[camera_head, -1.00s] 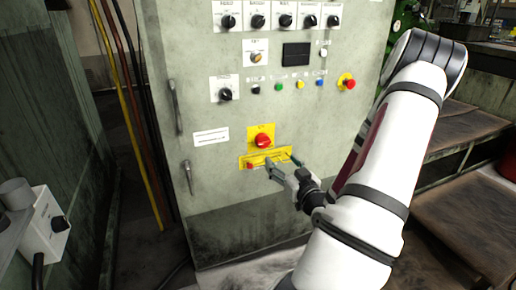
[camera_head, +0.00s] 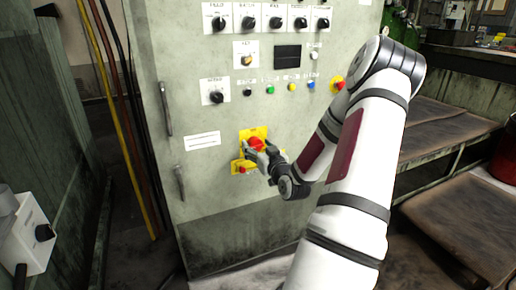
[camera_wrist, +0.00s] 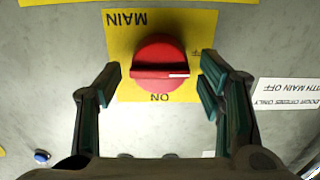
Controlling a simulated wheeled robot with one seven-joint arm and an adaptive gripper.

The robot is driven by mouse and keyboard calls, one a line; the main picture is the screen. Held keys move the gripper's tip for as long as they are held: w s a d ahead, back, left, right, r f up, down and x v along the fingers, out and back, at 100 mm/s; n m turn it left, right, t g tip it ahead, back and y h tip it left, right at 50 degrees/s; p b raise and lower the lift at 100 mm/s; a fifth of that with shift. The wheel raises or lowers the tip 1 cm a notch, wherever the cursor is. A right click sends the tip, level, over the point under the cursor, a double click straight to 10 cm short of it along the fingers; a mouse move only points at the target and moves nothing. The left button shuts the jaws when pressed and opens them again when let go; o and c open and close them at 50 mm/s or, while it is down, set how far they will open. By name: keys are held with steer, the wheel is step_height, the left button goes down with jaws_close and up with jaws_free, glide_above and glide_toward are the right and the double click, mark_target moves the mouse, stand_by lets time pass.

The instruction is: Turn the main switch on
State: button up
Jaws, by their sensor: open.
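The main switch is a red rotary knob (camera_wrist: 158,62) on a yellow plate (camera_wrist: 125,86) in the wrist view. The plate's lettering appears upside down, with MAIN above the knob and ON below. The knob's grip bar lies level, and its white mark points right, towards partly hidden lettering. In the head view the red knob (camera_head: 256,144) is on the grey cabinet front. My gripper (camera_wrist: 158,88) is open, with one finger on each side of the knob and visible gaps between. It also shows in the head view (camera_head: 254,155), just in front of the plate, partly covering it.
The cabinet (camera_head: 215,225) carries rows of black selectors (camera_head: 248,22), coloured buttons and a red button on yellow (camera_head: 338,84) at right. A second yellow label (camera_head: 237,167) is below the switch. A grey box (camera_head: 30,235) with a black knob is at lower left.

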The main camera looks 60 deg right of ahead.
steer(key=c, duration=1.1)
steer(key=shift+m, duration=0.3)
steer(key=m+p, duration=0.2)
steer(key=m, duration=0.2)
steer(key=shift+s+d, duration=0.1)
steer(key=shift+d, duration=0.05)
steer(key=m+p, duration=0.2)
steer(key=m, duration=0.2)
steer(key=shift+m, duration=0.4)
steer(key=m+p, duration=0.3)
steer(key=m, duration=0.2)
steer(key=shift+s+d+f, duration=0.1)
steer(key=shift+s, duration=0.05)
steer(key=shift+f+m+p, duration=0.15)
steer(key=shift+m+p, duration=0.9)
steer(key=shift+m, duration=0.95)
